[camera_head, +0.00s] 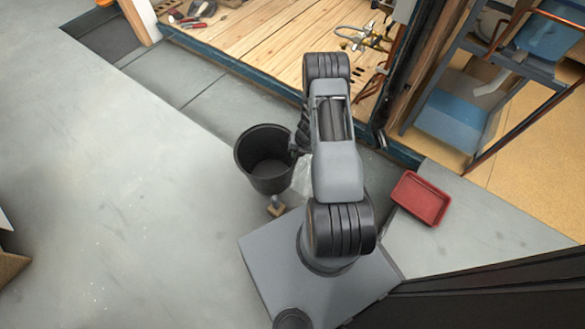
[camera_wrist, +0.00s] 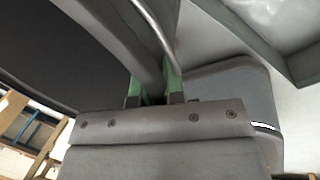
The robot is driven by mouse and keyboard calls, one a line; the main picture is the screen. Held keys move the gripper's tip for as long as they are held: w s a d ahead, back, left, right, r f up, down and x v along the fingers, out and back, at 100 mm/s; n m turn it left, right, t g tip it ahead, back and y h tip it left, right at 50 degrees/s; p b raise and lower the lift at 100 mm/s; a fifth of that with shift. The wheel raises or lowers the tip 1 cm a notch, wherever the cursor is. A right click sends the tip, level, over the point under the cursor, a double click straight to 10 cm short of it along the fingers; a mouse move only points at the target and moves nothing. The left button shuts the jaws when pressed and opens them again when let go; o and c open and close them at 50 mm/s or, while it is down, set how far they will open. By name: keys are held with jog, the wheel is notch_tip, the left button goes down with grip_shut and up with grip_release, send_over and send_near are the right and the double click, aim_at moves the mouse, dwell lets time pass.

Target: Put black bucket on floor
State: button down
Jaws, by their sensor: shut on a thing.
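The black bucket (camera_head: 266,162) is in the head view, left of my arm, with its open top facing up and its inside looking empty. My gripper is mostly hidden behind my arm in the head view, at the bucket's right rim. In the wrist view my gripper (camera_wrist: 153,90) has its green fingertips shut on the bucket's rim, and the dark bucket wall (camera_wrist: 60,50) fills the upper left. A thin metal handle wire runs past the fingers. I cannot tell whether the bucket's bottom touches the floor.
Grey floor (camera_head: 130,180) lies open to the left. A red tray (camera_head: 420,198) sits to the right of my arm. A wooden deck (camera_head: 270,45) with tools is at the back. A blue-grey shelf (camera_head: 460,110) stands at the right.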

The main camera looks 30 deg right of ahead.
jog(key=shift+f+b, duration=1.15)
jog(key=shift+f, duration=1.8)
jog(key=shift+f, duration=0.15)
jog(key=c, duration=1.2)
grip_release()
